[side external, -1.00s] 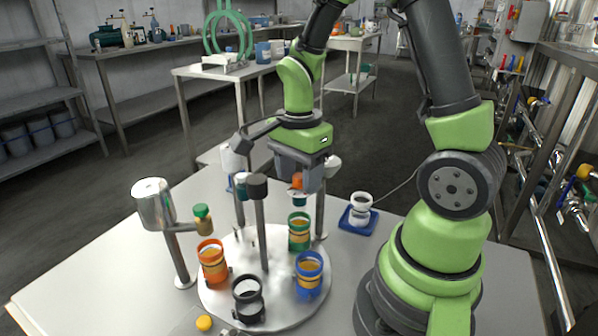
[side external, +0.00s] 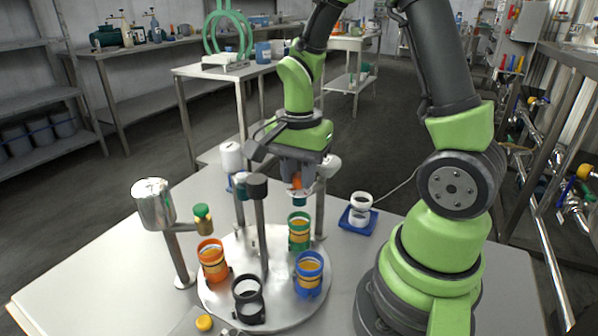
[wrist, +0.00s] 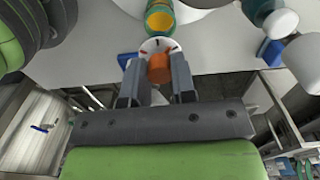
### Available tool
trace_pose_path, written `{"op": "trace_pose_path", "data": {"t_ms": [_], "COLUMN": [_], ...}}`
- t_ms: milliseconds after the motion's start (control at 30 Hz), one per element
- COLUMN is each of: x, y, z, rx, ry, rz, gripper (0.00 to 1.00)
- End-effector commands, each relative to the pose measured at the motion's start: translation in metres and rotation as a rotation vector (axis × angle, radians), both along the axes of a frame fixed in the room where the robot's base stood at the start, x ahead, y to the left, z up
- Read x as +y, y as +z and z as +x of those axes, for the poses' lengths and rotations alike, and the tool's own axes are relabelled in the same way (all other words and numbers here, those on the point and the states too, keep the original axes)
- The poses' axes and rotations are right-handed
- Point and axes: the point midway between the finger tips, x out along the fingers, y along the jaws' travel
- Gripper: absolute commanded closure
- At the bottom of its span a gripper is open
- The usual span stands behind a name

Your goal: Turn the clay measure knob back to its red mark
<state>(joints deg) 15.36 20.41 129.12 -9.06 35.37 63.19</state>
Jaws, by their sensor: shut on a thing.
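The clay knob (side external: 297,181) is an orange block on a measure above the green-banded cup. My gripper (side external: 297,184) points down over it, with its fingers on either side of the knob. In the wrist view, the knob (wrist: 159,68) sits between the two fingertips of my gripper (wrist: 158,78), which is shut on it. A white dial (wrist: 155,44) with small marks shows beyond the knob. The marks are too small to read surely, and my fingers hide part of the dial. I cannot tell which mark the knob points at.
A round turntable (side external: 225,300) carries an orange cup (side external: 212,262), a blue cup (side external: 309,283), a green cup (side external: 299,238) and a black ring holder (side external: 248,310). Posts with other measures stand close around my gripper. A blue tray (side external: 358,222) is at right.

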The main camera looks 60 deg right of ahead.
Motion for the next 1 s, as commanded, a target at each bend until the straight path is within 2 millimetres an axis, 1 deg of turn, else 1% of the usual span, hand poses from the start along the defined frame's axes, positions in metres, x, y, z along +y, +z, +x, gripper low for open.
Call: {"op": "trace_pose_path", "data": {"t_ms": [1000], "x": [-0.0009], "y": [0.0008], "z": [-0.0006], "rx": [-0.002], "ry": [0.965], "rz": [-0.001], "gripper": [0.99]}}
